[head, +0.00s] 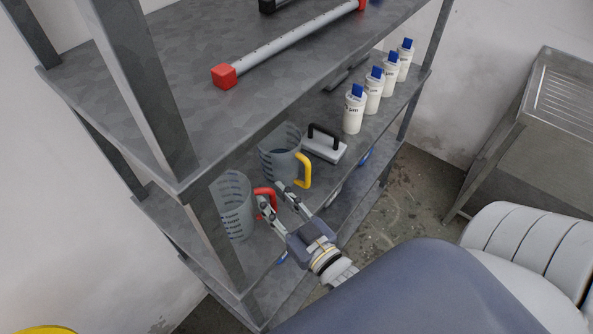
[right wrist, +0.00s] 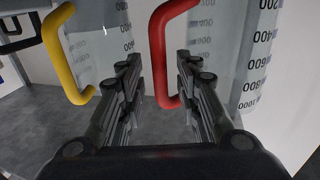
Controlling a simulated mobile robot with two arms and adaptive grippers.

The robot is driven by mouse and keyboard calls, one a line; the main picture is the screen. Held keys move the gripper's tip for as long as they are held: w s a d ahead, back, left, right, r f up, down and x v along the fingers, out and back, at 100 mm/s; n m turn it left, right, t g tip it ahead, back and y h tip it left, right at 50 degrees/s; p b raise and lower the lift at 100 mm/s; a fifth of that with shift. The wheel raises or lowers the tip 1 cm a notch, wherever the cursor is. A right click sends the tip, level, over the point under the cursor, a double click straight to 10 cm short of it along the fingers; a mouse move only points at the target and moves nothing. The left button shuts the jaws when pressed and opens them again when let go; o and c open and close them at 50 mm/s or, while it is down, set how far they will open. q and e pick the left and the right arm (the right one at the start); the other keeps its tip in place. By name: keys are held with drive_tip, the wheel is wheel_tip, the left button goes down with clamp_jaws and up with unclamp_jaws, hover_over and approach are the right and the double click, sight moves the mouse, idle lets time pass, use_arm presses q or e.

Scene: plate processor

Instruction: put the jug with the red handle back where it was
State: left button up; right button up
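The jug with the red handle (head: 232,205) is clear with dark measuring marks and stands upright on the middle shelf, near its left end. Its red handle (right wrist: 161,50) shows between the fingers of my right gripper (right wrist: 159,62) in the right wrist view, closer to the right finger. The fingers are apart and do not close on the handle. In the head view my right gripper (head: 272,194) reaches in from the front, and its fingers partly cover the handle. My left gripper is not in view.
A jug with a yellow handle (head: 302,170) stands just right of the fingers. Beyond it are a black-handled block (head: 325,147) and several white bottles with blue caps (head: 355,112). The upper shelf (head: 200,120) overhangs, and a post (head: 215,235) stands close by. A metal sink (head: 560,105) is at right.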

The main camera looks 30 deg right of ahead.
drive_tip(key=s+b, duration=0.2)
drive_tip(key=s, duration=0.8)
drive_tip(key=shift+s+d+b, duration=0.15)
drive_tip(key=shift+d+b, duration=0.15)
drive_tip(key=shift+d, duration=0.15)
drive_tip(key=s+a+f+g, duration=0.1)
drive_tip(key=s+f+g, duration=0.15)
drive_tip(key=f, duration=1.05)
drive_tip(key=s+f+g, duration=0.2)
drive_tip(key=f+g, duration=0.2)
drive_tip(key=f, duration=0.8)
drive_tip(key=s+a+f+g, duration=0.1)
drive_tip(key=s+f+g, duration=0.2)
drive_tip(key=f, duration=1)
drive_tip(key=s+d+f+g+b, duration=0.1)
drive_tip(key=s+d+f+g, duration=0.2)
drive_tip(key=s+f, duration=0.5)
drive_tip(key=s+d+f+n+g+h+b, duration=0.1)
drive_tip(key=s+d+f+g, duration=0.2)
drive_tip(key=s+f, duration=0.4)
wheel_tip(320, 180, down, 5)
drive_tip(key=shift+s+r+g+h, duration=0.15)
drive_tip(key=shift+s+g+h, duration=0.2)
drive_tip(key=shift+g, duration=0.4)
